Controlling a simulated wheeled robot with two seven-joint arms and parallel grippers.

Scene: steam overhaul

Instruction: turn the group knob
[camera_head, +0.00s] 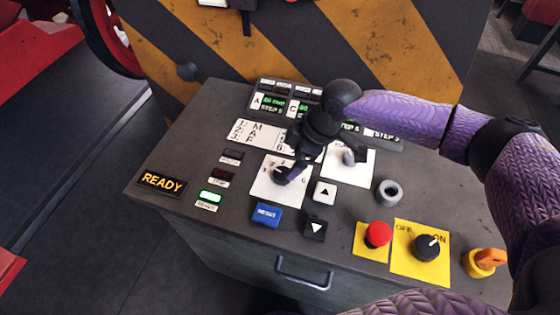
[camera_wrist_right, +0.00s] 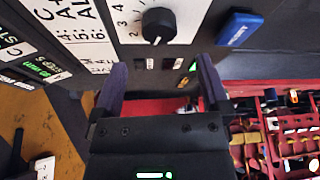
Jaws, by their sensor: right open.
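The group knob (camera_head: 281,176) is a black dial on a white plate with printed numbers, near the middle of the sloped panel. It shows at the top of the right wrist view (camera_wrist_right: 158,24), where its light mark points down. My right gripper (camera_head: 299,163) is over the panel beside the knob and partly covers its plate. In the right wrist view its two fingers (camera_wrist_right: 161,68) are spread with nothing between them. The knob is beyond the fingertips there; whether a finger touches it I cannot tell. My left gripper is not in view.
A second grey knob (camera_head: 354,152) is to the right. A red button (camera_head: 378,234) and a black on-off knob (camera_head: 427,247) are at the right front.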

